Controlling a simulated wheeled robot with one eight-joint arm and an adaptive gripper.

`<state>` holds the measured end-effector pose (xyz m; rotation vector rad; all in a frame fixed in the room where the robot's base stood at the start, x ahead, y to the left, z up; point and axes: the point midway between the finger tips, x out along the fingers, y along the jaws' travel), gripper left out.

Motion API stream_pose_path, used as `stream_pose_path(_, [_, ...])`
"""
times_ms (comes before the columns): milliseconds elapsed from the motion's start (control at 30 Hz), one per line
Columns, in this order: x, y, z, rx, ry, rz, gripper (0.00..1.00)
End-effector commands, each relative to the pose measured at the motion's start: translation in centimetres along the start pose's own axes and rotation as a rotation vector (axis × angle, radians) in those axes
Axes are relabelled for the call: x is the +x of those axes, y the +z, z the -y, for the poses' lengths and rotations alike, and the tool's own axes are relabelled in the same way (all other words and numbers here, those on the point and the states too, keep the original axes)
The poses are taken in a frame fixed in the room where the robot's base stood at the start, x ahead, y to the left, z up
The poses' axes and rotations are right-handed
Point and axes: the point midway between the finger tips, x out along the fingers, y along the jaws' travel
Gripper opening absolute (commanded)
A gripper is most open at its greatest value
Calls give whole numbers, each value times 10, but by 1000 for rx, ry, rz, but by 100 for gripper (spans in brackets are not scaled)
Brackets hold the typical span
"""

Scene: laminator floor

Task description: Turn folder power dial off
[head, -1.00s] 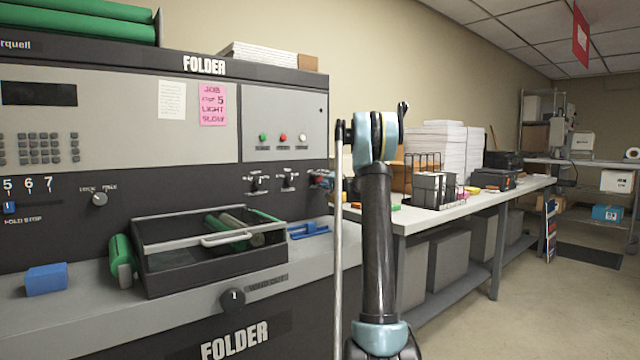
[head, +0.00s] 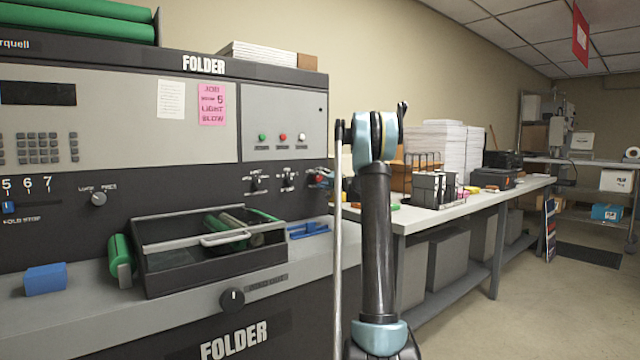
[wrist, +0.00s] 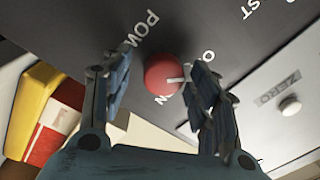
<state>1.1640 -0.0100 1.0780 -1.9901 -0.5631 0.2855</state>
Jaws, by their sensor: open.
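The red round power dial (wrist: 162,74) sits on the dark folder panel in the wrist view, with a white pointer mark toward its right side. Part of the word POWER shows above it, and other lettering beside and below it is partly covered. My gripper (wrist: 160,88) is open, with one finger left of the dial and the other to its right. The right finger is close to the dial's edge; I cannot tell whether it touches. In the head view the red dial (head: 319,179) shows small at the folder's right end, and my arm hides most of the gripper.
The folder (head: 205,120) fills the left, with a black tray (head: 190,268) jutting from its front. A panel with a white button (wrist: 290,107) is right of the dial. A red and yellow object (wrist: 48,112) lies left. A worktable (head: 470,205) stands behind my arm.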

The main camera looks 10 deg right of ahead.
Motion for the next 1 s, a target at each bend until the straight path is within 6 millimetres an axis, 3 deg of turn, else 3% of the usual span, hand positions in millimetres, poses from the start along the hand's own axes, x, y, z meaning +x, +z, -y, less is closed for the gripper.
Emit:
stream_pose_path(233, [-12,0,0,1,0,0,55])
stream_pose_path(700, [-96,0,-2,0,2,-2,55])
stream_pose_path(1000, [-119,0,-2,0,2,0,55])
